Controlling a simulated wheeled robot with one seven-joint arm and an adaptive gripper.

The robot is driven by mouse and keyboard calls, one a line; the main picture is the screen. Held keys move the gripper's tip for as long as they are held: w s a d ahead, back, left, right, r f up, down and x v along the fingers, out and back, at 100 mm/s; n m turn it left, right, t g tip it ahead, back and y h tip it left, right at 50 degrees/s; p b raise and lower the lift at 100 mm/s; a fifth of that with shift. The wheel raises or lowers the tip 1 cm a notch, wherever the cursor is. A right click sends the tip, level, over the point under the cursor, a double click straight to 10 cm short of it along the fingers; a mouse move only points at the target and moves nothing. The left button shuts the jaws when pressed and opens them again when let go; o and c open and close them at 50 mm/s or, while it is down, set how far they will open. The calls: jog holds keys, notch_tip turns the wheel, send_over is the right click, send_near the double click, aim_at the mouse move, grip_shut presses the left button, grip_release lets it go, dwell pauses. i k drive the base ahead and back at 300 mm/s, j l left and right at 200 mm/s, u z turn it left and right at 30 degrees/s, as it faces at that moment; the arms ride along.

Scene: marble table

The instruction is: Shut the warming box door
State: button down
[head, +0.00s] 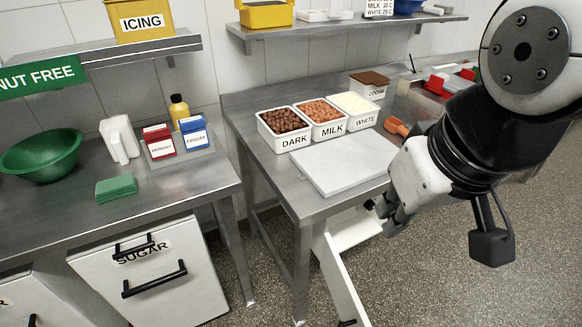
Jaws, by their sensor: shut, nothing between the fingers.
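A white door-like panel (338,278) slants down from under the right table's front edge to the bottom of the head view. It appears to be the warming box door, standing open, with a dark handle (347,323) at the lower edge of the picture. A white part (352,229) beside its top, under the table, may be the box; most of it is hidden by the table. My gripper (378,212) is shut and empty, just right of and above the panel near the table's front edge. I cannot tell whether it touches anything.
The right metal table (290,180) holds a white board (342,163), tubs of dark, milk and white pieces (318,116), and an orange scoop (396,126). The left table carries a green bowl (40,155) and sponge (116,188). Speckled floor (440,280) is clear at right.

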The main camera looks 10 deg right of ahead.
aim_at(347, 304)
jog(key=k+j, duration=0.1)
jog(key=j, duration=0.2)
jog(key=k+j, duration=0.1)
jog(key=j, duration=0.2)
jog(key=k+j+z, duration=0.2)
jog(key=k+j, duration=0.25)
